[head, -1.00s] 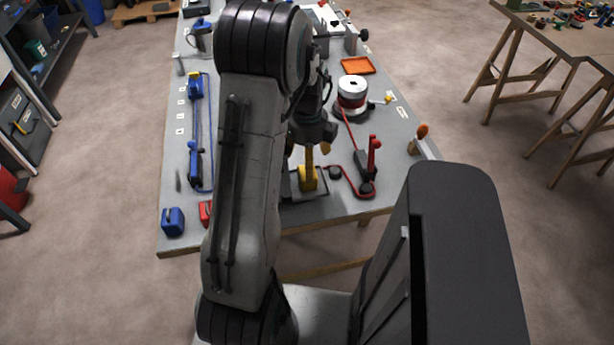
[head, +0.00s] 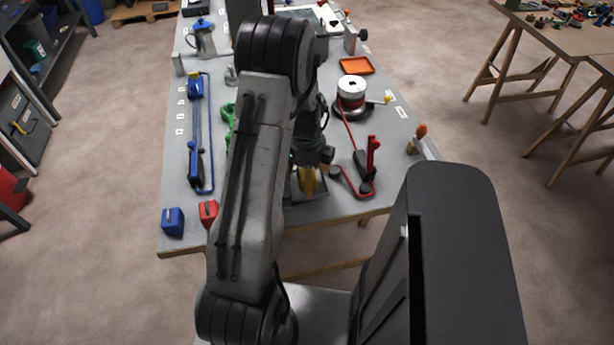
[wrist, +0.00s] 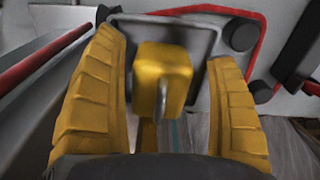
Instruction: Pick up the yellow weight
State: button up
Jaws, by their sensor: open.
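The yellow weight (wrist: 160,75) is a blocky piece with a grey metal part on its face. In the wrist view it sits on a grey tray or plate (wrist: 195,35), between the two yellow fingers of my gripper (wrist: 170,110). The fingers are open, one on each side of the weight, with a visible gap on both sides. In the head view the gripper (head: 307,182) is low over the front of the table, and my arm hides much of that spot.
A red strap and black discs (head: 358,185) lie just right of the gripper. Red (head: 208,213) and blue (head: 172,221) blocks stand at the left front of the grey table (head: 350,208).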

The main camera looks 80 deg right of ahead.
jog(key=c, duration=1.3)
jog(key=shift+r, duration=0.1)
